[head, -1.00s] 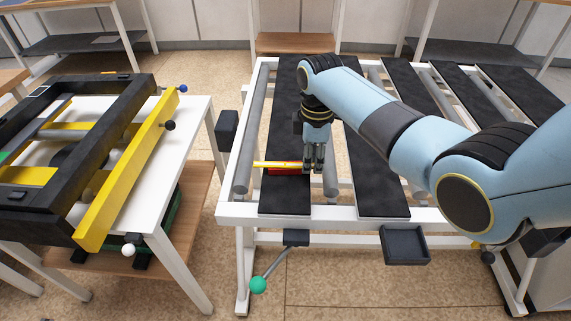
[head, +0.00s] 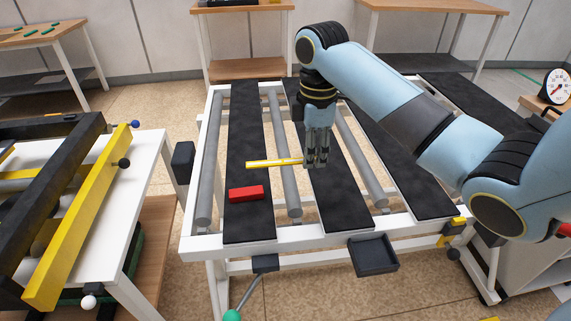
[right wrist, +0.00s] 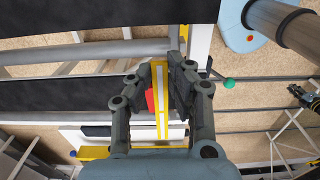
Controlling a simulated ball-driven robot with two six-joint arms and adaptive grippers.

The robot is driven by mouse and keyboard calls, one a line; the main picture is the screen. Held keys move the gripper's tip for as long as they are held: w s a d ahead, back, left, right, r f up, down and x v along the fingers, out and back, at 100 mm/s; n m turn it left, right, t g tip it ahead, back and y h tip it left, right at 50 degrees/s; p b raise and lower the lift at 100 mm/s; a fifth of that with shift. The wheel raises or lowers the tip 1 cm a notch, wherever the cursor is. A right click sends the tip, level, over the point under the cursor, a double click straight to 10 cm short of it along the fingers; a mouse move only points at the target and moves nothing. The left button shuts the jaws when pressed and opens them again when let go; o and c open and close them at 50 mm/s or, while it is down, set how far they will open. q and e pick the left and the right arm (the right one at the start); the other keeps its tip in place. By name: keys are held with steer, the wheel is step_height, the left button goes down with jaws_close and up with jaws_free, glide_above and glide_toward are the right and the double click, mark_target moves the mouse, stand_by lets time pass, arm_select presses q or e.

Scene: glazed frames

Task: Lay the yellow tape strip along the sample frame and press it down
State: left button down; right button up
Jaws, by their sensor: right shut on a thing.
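My right gripper (head: 316,163) is shut on one end of the yellow tape strip (head: 268,163) and points down over a roller table with black slats. The strip sticks out level to the left, apart from the slats. In the right wrist view the strip (right wrist: 160,105) runs between the fingers (right wrist: 170,65). A red block (head: 246,194) lies on the leftmost black slat, nearer than the strip; part of it shows beside the strip in the right wrist view (right wrist: 150,100). I cannot tell which part is the sample frame. My left gripper is not in view.
A dark frame (head: 45,200) with a yellow bar (head: 75,225) lies on a white table at left. A black tray (head: 373,256) hangs at the roller table's front (head: 310,237). A green-knobbed lever (head: 232,316) stands out below. The leftmost slat is otherwise bare.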

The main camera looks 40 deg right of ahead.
step_height(320, 180, up, 6)
steer(key=s+d+p, duration=0.2)
steer(key=p, duration=0.3)
steer(key=shift+s, duration=0.15)
stand_by(0.6)
